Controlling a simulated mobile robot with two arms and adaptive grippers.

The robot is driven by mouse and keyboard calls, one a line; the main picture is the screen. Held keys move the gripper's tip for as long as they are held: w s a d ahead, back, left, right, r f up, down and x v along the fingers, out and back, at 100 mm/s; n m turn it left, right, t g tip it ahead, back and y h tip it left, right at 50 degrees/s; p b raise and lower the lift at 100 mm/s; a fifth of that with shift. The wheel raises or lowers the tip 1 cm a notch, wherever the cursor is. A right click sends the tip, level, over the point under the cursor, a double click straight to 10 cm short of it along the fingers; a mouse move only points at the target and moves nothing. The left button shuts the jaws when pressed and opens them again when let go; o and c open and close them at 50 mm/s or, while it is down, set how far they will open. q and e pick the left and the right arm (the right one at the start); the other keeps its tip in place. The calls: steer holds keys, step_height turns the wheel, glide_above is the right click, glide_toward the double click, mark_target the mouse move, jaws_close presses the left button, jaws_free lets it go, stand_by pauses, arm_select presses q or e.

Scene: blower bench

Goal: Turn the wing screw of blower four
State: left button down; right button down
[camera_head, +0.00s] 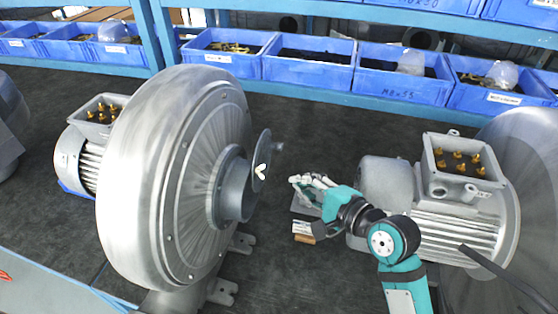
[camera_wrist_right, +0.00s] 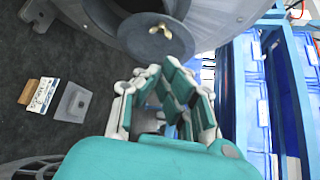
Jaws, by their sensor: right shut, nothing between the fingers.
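A large grey metal blower (camera_head: 170,190) stands left of centre in the head view, with a round flap (camera_head: 262,150) at its outlet. A small wing screw (camera_head: 261,171) sits on the flap; it looks brass in the right wrist view (camera_wrist_right: 160,28). No number shows on the blower. My right gripper (camera_head: 296,183) is a short way right of the flap, apart from it, shut and empty. In the right wrist view the gripper (camera_wrist_right: 166,78) is below the flap (camera_wrist_right: 145,40), with clear space between its fingertips and the screw. My left gripper is not in view.
Another blower with a motor and terminal box (camera_head: 462,165) stands at the right, close to my right arm. Blue bins (camera_head: 310,72) line the shelf behind. A small plate and a labelled tag (camera_wrist_right: 38,95) lie on the dark bench (camera_head: 45,215). A blower edge shows far left.

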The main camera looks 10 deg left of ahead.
mark_target(261, 171)
steer(key=p+x, duration=0.2)
steer(key=x, duration=0.7)
steer(key=shift+f, duration=0.15)
steer(key=shift+w+a, duration=0.1)
steer(key=shift+a, duration=0.05)
